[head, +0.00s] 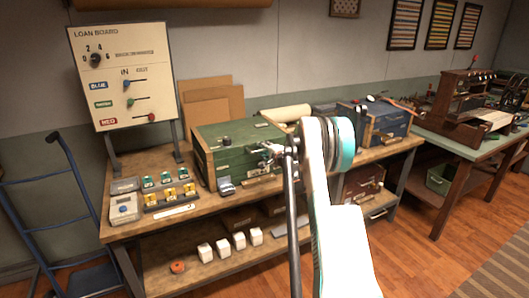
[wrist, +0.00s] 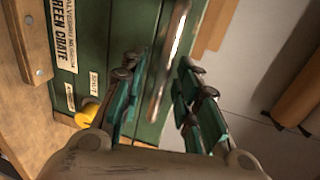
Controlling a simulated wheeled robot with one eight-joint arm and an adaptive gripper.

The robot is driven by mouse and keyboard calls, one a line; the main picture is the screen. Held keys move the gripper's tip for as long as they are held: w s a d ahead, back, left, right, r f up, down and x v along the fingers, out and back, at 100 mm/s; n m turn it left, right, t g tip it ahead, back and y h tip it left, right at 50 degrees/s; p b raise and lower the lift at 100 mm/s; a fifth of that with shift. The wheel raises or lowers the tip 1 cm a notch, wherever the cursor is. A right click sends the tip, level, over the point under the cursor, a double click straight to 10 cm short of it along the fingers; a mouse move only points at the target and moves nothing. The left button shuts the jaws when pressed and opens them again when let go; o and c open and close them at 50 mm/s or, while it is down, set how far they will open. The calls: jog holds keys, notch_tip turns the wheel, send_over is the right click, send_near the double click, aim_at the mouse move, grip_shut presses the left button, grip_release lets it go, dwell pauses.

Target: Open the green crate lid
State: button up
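The green crate (head: 225,155) stands on the wooden workbench in the head view, its lid (head: 225,133) looking shut. The wrist view shows the crate's green surface (wrist: 95,25) close up, with a "GREEN CRATE" label, a smaller label and a yellow knob (wrist: 88,114). A metal bar handle (wrist: 174,45) runs along the green surface there. My gripper (wrist: 160,75) is open, with one finger on each side of the bar in the picture; I cannot tell whether either touches it. In the head view my gripper (head: 270,153) is at the crate's right front, partly hidden by my arm.
A blue crate (head: 388,122) stands farther right on the workbench (head: 150,165). Small coloured blocks and a grey device (head: 125,208) lie left of the green crate. A loan board (head: 120,75) stands behind them. White blocks (head: 222,247) sit on the lower shelf.

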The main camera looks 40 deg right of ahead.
jog(key=shift+c, duration=0.3)
grip_shut()
jog(key=shift+r, duration=0.15)
